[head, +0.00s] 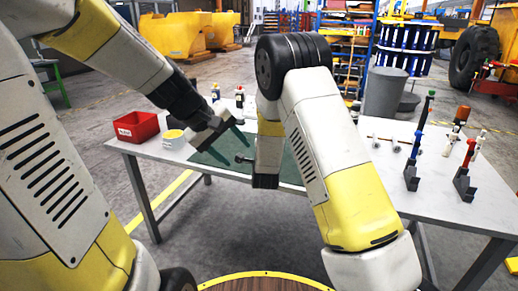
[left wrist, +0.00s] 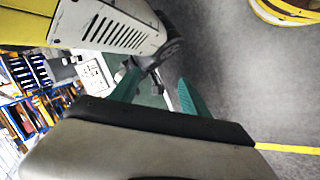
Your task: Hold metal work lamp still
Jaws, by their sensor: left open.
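My left gripper (head: 219,145) is open over the green mat (head: 212,159) on the table, its two teal fingers apart. In the left wrist view the fingers (left wrist: 158,74) also stand apart. A slim grey and dark piece (left wrist: 160,88) shows between or beyond them; I cannot tell whether it is the metal work lamp or whether it touches a finger. In the head view a small dark piece (head: 243,160) lies at the mat beside my right arm, which hides much of the mat. I cannot make out the lamp for certain. My right gripper's fingers do not show.
A red bin (head: 136,127) and a white tub with yellow contents (head: 174,139) stand at the table's left. Bottles (head: 239,97) stand at the back. Dark stands with coloured tools (head: 412,177) are on the right. A grey waste bin (head: 385,93) stands behind.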

